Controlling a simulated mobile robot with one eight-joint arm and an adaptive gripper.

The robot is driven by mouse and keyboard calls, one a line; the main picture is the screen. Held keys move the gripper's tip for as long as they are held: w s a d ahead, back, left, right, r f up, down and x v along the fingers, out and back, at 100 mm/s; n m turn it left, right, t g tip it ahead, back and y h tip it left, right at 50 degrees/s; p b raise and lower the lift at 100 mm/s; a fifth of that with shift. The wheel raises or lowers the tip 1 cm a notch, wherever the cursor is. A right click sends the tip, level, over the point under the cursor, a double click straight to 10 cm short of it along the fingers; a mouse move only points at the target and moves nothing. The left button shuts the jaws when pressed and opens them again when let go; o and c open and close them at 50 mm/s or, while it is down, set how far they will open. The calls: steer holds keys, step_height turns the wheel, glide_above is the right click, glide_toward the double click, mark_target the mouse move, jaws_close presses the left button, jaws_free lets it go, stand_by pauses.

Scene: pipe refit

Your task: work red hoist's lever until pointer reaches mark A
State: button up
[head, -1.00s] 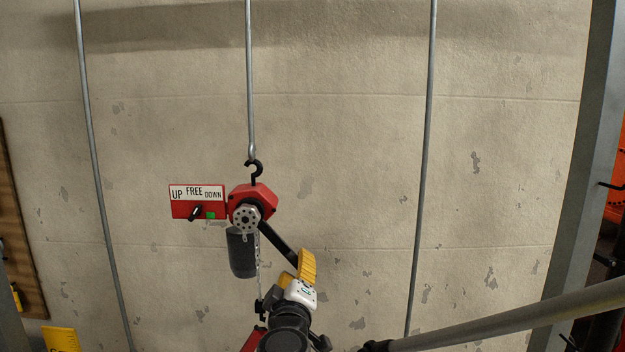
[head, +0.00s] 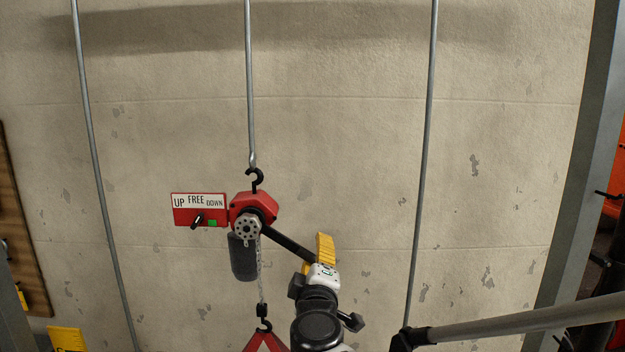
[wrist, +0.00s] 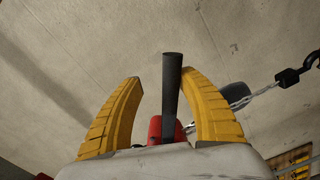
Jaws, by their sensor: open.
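The red hoist (head: 254,208) hangs by its black top hook from a grey rod in the head view. Its black lever (head: 286,242) slants down and right from the round hub to my gripper (head: 316,256). A red sign plate (head: 200,210) left of the hoist reads UP, FREE, DOWN, with a black knob and a green square. The chain runs down to a lower hook (head: 265,326) above a red triangular piece (head: 265,343). I see no pointer or mark A.
A dark chain bag (head: 242,258) hangs under the hoist. Grey rods (head: 424,170) run vertically on both sides. A grey post (head: 580,180) stands at the right. A yellow sign (head: 66,340) shows at lower left. The wall around the lever is bare.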

steer(key=shift+d+r, duration=0.35)
steer(key=shift+r, duration=0.3)
steer(key=r+n+p, duration=0.1)
steer(key=r, duration=0.1)
steer(key=d+r+n+p, duration=0.1)
steer(key=r+p, duration=0.1)
steer(key=shift+d+p, duration=0.1)
steer(key=shift+p, duration=0.2)
steer(key=shift+f, duration=0.1)
step_height(320, 180, up, 4)
steer(key=n+p, duration=0.1)
steer(key=p, duration=0.2)
